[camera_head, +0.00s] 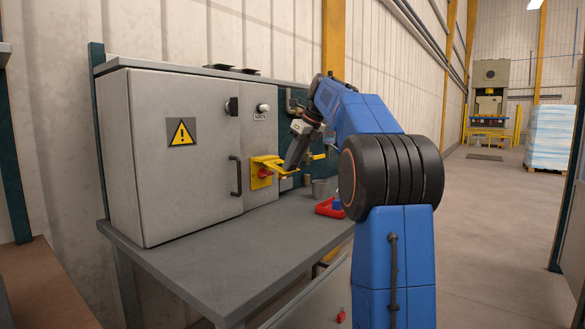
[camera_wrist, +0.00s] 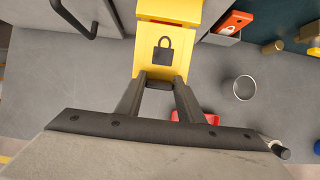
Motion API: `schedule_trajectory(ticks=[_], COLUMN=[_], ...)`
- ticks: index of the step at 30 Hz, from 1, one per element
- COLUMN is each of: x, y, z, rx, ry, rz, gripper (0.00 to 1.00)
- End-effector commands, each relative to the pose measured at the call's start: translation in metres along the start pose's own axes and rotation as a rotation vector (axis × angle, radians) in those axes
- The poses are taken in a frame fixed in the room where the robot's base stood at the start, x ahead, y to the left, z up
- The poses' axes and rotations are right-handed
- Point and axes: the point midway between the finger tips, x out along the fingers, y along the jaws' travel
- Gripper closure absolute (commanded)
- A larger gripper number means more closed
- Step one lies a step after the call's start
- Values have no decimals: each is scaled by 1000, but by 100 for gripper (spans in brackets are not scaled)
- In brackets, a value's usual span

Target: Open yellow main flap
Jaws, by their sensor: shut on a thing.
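The yellow main flap (camera_head: 270,161) is on the front of the grey cabinet (camera_head: 175,150), at its right side. It stands out from its yellow plate, over a red switch knob (camera_head: 264,174). In the wrist view the flap (camera_wrist: 150,65) shows a black padlock sign, at top centre. My gripper (camera_head: 287,168) is at the flap's outer end. In the wrist view my gripper (camera_wrist: 160,84) has its fingers shut on the flap's near edge. The exact contact between the fingertips and the flap is partly hidden.
A black door handle (camera_head: 235,176) is left of the flap. Below is a grey table (camera_head: 215,245) with a red tray (camera_head: 328,208) and a grey cup (camera_head: 320,188). Brass pipe fittings (camera_head: 318,156) are right of the flap. The table's front left is clear.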

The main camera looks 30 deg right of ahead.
Motion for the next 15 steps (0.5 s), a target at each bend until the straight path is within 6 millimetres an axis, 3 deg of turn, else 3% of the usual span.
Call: schedule_trajectory(ticks=[15], x=[-26], y=[0], z=[30], rx=[-3], ry=[-11], rz=[-2], gripper=[100])
